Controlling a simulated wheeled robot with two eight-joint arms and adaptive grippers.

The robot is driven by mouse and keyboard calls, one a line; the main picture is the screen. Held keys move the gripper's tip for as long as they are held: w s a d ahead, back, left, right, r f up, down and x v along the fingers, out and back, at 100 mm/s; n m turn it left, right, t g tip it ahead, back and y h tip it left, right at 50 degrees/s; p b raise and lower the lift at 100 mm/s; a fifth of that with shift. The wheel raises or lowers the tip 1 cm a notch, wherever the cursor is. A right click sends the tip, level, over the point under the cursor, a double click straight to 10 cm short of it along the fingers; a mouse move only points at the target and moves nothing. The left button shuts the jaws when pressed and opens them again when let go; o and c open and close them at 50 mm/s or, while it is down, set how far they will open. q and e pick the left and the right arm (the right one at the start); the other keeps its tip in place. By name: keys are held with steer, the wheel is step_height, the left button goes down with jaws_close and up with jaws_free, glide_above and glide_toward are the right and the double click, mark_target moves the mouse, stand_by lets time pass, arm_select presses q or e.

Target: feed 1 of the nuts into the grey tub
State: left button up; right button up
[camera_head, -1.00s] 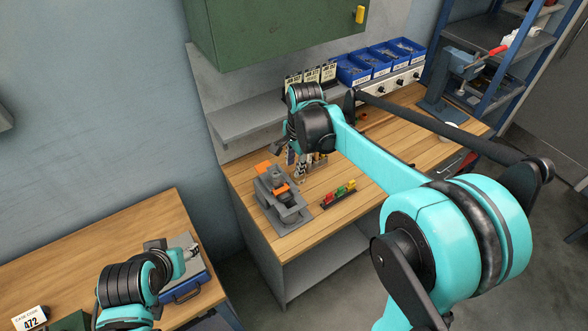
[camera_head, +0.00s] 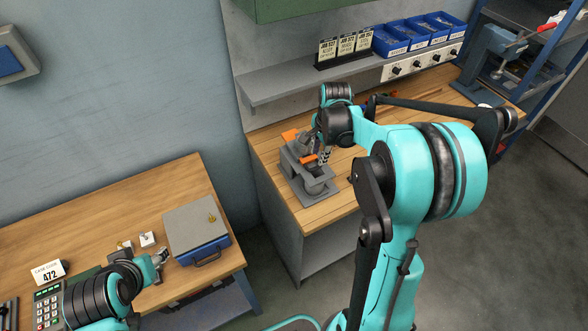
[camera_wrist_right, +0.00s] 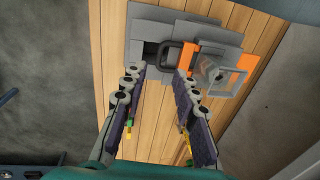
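I cannot pick out a nut for sure. Two small pale pieces (camera_head: 147,239) lie on the left table, too small to identify. A grey fixture (camera_head: 312,186) with orange parts stands on the right bench; whether a part of it is the grey tub I cannot tell. In the right wrist view it has a grey base (camera_wrist_right: 150,25), a dark loop (camera_wrist_right: 178,52) and a square clear-walled part (camera_wrist_right: 212,72). My right gripper (camera_wrist_right: 160,74) is open and empty above the bench, its fingertips pointing towards the loop. My left gripper (camera_head: 161,257) is over the left table, beside the blue case; its opening is unclear.
The blue case (camera_head: 206,250) with a grey lid stands near the left table's edge. A keypad (camera_head: 48,303) and a "472" card (camera_head: 48,272) are further left. Blue bins (camera_head: 410,33) stand on the shelf above the bench. A floor gap separates table and bench.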

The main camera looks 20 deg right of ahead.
mark_target(316, 168)
steer(key=f, duration=0.4)
steer(key=w+f+b, duration=0.1)
steer(key=f, duration=0.2)
steer(key=shift+w+f, duration=0.1)
steer(key=shift+c, duration=0.3)
jaws_close()
